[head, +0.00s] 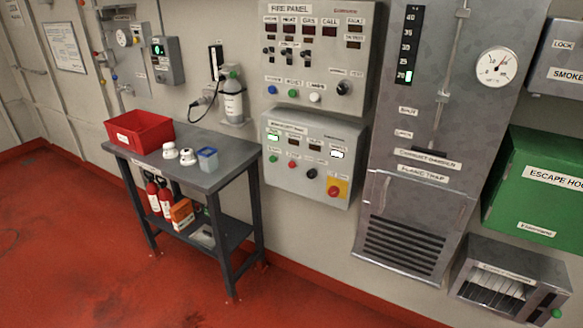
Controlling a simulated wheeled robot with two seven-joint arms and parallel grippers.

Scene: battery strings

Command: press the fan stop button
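A lower grey wall panel (352,135) hangs below the fire panel. It carries a green button (273,159), a small red button (292,164), a black knob (311,173) and a larger red button on a yellow plate (333,190). Two small windows on it are lit, at its upper left and upper right. Its labels are too small to read, so I cannot tell for sure which control is the fan stop button. Neither of my grippers is in view, and nothing touches the panel.
A dark table (215,180) with a red bin (139,130) and a blue container (207,158) stands left of the panel. The fire panel (366,60) is above. A metal cabinet with a louvred grille (405,248) stands right. Red floor is open in front.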

